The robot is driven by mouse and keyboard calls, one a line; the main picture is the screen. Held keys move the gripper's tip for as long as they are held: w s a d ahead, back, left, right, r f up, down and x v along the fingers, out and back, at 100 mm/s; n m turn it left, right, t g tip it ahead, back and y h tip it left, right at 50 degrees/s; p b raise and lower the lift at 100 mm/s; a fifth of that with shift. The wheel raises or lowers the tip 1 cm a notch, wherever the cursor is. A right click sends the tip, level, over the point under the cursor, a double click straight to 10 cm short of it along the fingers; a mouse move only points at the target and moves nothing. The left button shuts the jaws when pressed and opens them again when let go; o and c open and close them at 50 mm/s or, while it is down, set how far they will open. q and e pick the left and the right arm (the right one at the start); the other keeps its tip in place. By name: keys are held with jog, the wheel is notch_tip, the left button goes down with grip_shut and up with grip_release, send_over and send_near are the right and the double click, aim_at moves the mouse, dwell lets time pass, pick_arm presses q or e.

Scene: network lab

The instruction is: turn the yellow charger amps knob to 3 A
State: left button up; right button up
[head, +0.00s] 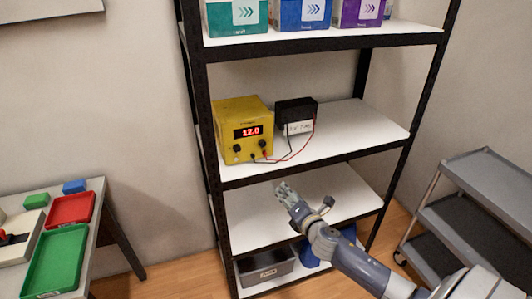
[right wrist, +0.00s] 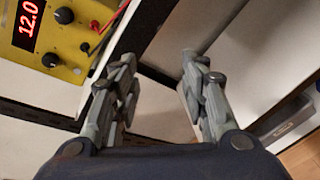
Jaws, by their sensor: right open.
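The yellow charger (head: 231,113) stands on the middle shelf with a red display reading 12.0. Two dark knobs show on its front, a left knob (head: 237,148) and a right knob (head: 261,143). I cannot read their labels or settings. In the right wrist view, the charger's face (right wrist: 82,47) is at the upper left, turned on its side, with both knobs visible. My right gripper (head: 283,189) is open and empty, in front of the rack and below the charger's shelf, apart from the knobs. Its two fingers (right wrist: 158,66) show spread in the right wrist view. My left gripper is out of view.
A black battery (head: 296,111) with a white label sits right of the charger, with red and black leads between them. The shelf edge (head: 320,158) lies between my gripper and the charger. A grey cart (head: 490,170) stands right; a table with trays (head: 58,262) stands left.

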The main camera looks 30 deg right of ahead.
aim_at(263, 145)
notch_tip(263, 145, up, 12)
jog(key=w+a+n+t, duration=0.2)
jog(key=a+n+t, duration=0.1)
jog(key=n, duration=0.1)
jog(key=shift+y, duration=0.3)
jog(key=w, duration=0.3)
jog(key=w+d, duration=0.1)
jog(key=w, duration=0.2)
jog(key=w+d+p, duration=0.1)
jog(key=w, duration=0.2)
jog(key=shift+w+d, duration=0.2)
jog(key=shift+w, duration=0.35)
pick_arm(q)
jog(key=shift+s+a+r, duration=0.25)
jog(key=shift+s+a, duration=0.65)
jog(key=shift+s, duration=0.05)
pick_arm(e)
grip_shut()
